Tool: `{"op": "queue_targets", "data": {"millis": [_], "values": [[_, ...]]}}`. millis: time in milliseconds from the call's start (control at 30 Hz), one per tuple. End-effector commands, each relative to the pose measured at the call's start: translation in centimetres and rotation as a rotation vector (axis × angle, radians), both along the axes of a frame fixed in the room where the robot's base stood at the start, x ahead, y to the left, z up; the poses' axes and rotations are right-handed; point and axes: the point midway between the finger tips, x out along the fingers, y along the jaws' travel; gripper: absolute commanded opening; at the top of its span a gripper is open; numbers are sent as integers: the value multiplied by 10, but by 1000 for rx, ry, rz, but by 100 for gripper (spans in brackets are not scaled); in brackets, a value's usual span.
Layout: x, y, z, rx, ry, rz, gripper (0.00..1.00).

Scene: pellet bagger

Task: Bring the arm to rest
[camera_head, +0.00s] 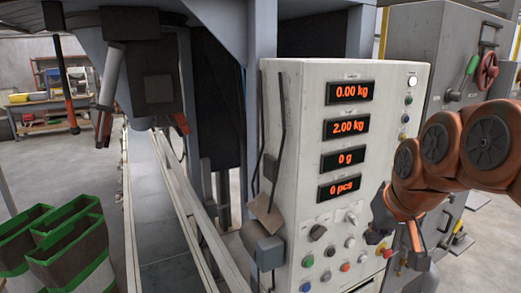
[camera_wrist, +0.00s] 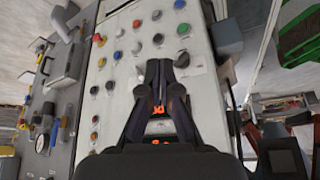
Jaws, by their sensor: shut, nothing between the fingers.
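My orange arm (camera_head: 440,150) reaches in from the right in the head view, bent in front of the control panel. My gripper (camera_head: 376,236) hangs near the panel's lower right, by its knobs and buttons. In the wrist view my gripper (camera_wrist: 160,66) shows two dark fingers with their tips together, shut with nothing between them. The fingers are in front of the white panel face (camera_wrist: 120,75) and hide part of its displays. I cannot tell the exact gap between fingertips and panel.
The control panel (camera_head: 290,90) shows 0.00 kg, 2.00 kg, 0 g and 0 pcs. A grey cabinet (camera_head: 425,50) with a red handwheel (camera_head: 487,70) stands behind the arm. Green-rimmed bags (camera_head: 75,225) are at lower left, beside a conveyor (camera_head: 155,210). Open floor lies behind.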

Motion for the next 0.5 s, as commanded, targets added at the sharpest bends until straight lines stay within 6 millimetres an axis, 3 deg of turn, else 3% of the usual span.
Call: {"op": "queue_targets", "data": {"millis": [33, 300, 500], "values": [[-20, 10, -21, -3, 60, 9, 0], [-131, 38, -110, -19, 353, 16, 0], [-207, 41, -155, -32, 535, -6, 0]]}}
